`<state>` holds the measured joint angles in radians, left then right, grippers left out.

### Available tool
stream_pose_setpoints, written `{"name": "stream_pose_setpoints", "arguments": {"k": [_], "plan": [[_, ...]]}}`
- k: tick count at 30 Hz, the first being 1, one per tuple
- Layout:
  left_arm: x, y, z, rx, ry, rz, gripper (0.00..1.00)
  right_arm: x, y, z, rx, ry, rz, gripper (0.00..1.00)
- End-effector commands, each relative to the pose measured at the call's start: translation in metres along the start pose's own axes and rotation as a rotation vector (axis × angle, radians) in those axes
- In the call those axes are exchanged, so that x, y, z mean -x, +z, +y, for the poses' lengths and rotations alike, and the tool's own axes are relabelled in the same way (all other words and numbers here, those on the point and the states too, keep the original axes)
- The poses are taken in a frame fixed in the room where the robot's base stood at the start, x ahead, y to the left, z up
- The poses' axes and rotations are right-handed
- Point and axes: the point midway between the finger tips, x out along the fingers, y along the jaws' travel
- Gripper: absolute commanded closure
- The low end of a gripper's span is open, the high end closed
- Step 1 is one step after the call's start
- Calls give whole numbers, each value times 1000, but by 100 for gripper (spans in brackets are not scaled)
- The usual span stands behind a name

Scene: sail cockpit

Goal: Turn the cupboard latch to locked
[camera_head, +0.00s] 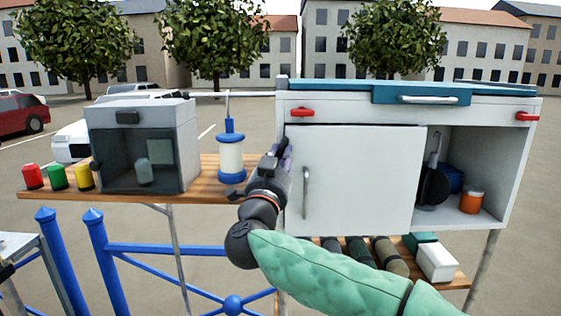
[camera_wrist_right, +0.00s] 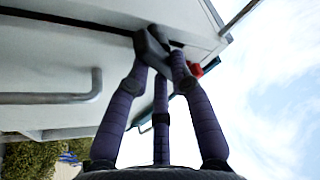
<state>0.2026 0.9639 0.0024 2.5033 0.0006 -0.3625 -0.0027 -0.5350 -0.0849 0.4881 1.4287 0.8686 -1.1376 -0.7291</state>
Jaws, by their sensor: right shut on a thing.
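The white cupboard (camera_head: 355,180) stands in the middle of the head view with its sliding or hinged front panel closed over the left part. My right gripper (camera_head: 284,150) is at the cupboard's left front edge, beside the panel. In the right wrist view its purple fingers (camera_wrist_right: 160,60) close on a small dark grey piece (camera_wrist_right: 148,48), which looks like the latch, against the white cupboard face. The gripper hides this latch in the head view, and its turn angle is hard to tell. My left gripper is not in view.
A grey panel handle (camera_head: 306,192) is right of my gripper. A red handle (camera_head: 302,112) sits above it. A blue-and-white lantern-like cylinder (camera_head: 231,157) hangs close on the left, beside a grey box oven (camera_head: 142,150). Rolled items (camera_head: 388,254) lie on the lower shelf.

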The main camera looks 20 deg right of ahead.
Motion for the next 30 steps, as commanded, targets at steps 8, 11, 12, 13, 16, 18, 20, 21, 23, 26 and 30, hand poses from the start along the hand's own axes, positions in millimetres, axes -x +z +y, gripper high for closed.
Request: {"name": "stream_pose_setpoints", "arguments": {"k": [8, 11, 12, 13, 16, 18, 20, 21, 23, 26, 30], "plan": [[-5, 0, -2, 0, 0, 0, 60, 0, -3, -2, -248, 99, 7, 100], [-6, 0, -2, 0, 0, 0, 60, 0, -3, -2, -336, 135, 7, 100], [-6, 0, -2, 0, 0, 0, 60, -1, -4, -2, -371, 150, 8, 100], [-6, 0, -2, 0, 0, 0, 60, 0, -3, -2, -398, 161, 7, 100], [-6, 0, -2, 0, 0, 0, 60, 0, -4, -3, -486, 196, 8, 100], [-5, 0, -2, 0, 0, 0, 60, 0, -3, -3, -546, 221, 7, 100], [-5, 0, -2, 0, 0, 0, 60, 0, -3, -3, -597, 242, 7, 100], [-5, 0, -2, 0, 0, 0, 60, 0, -3, -3, -628, 255, 7, 100], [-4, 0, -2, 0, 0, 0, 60, -1, -4, -3, -675, 275, 8, 100], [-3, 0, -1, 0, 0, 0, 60, 0, -3, -3, -745, 304, 8, 100], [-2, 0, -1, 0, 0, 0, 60, 0, -3, -4, -829, 338, 7, 100]]}}
